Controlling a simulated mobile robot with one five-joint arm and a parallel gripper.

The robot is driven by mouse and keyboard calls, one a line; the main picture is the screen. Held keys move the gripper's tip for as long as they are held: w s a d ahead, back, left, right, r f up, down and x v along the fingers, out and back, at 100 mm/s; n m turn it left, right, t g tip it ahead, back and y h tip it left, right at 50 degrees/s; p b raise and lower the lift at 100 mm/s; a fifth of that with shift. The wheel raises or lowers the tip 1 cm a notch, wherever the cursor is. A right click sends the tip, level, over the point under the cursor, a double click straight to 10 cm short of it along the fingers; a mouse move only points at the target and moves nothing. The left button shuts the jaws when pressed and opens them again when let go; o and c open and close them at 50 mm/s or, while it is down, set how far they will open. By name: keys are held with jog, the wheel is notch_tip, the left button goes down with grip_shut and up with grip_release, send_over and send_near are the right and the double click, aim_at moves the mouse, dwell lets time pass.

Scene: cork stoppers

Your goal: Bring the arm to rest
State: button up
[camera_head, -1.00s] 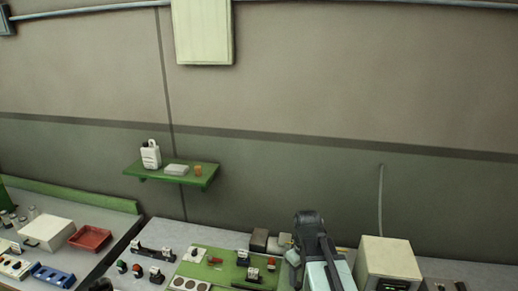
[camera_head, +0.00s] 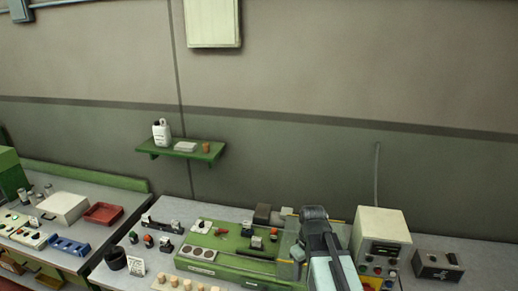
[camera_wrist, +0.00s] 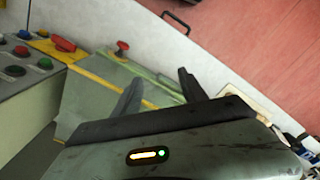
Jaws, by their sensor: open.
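My gripper (camera_wrist: 160,82) shows in the wrist view with its two dark fingers spread apart and nothing between them. Beyond the fingers is a grey-green machine surface (camera_wrist: 90,95) with a yellow stripe; I cannot tell the distance to it. In the head view my arm stands at the lower right of centre in front of the bench, and the gripper itself cannot be made out there. Several small tan pieces, likely cork stoppers (camera_head: 187,284), stand along the bottom edge of the head view.
A green machine (camera_head: 232,262) lies left of my arm, and a cream control box (camera_head: 382,228) stands close on its right. A dark box (camera_head: 438,266) sits further right. A black cup (camera_head: 115,257) and a small card (camera_head: 136,266) stand at left. A green shelf (camera_head: 180,153) hangs on the wall.

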jog(key=s+f+m+b, duration=0.2)
jog(key=f+m+b, duration=0.1)
jog(key=f+b, duration=0.5)
jog(key=s+d+f+m+b, duration=0.1)
jog(key=s+f+m+b, duration=0.1)
jog(key=f+b, duration=0.6)
jog(key=shift+s+d+f+m, duration=0.2)
jog(key=shift+f+m, duration=0.4)
jog(key=shift+f, duration=0.05)
